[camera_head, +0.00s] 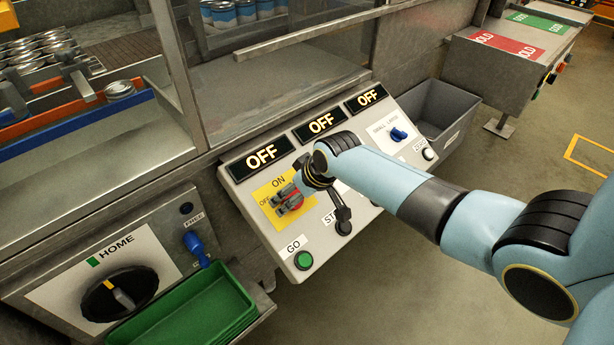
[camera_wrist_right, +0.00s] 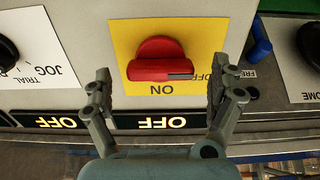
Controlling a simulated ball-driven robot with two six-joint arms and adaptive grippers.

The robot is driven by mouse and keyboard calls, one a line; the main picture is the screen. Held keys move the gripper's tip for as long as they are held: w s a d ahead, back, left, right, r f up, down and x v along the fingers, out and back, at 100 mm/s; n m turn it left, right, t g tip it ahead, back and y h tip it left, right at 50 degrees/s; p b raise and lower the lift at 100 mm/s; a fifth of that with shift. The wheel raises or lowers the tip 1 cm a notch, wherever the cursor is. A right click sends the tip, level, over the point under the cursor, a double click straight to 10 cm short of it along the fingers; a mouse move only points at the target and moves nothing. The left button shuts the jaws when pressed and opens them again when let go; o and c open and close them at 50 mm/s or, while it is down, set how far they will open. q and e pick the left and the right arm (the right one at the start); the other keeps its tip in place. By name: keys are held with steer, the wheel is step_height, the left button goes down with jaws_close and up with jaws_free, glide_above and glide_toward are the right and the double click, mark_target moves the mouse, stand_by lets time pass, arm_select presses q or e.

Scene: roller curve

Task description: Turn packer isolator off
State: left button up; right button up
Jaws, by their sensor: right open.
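The packer isolator is a red rotary knob (camera_wrist_right: 155,60) on a yellow plate (camera_wrist_right: 195,27), marked ON and OFF. The wrist view sees it upside down, with ON below the knob and OFF to its right. The knob's grip bar lies sideways there, one end toward the OFF mark. In the head view the yellow plate (camera_head: 264,190) is partly covered by my right gripper (camera_head: 287,203), and little of the knob shows. My right gripper (camera_wrist_right: 160,85) is open, with a finger on each side of the knob and visible gaps between. My left gripper is out of view.
Three lit displays (camera_head: 263,155) read OFF along the panel top. A HOME dial (camera_head: 120,294), blue switch (camera_head: 195,246) and green tray (camera_head: 190,312) are at left. A grey bin (camera_head: 440,112) stands right.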

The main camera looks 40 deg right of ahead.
steer(key=v, duration=1)
steer(key=shift+a, duration=0.1)
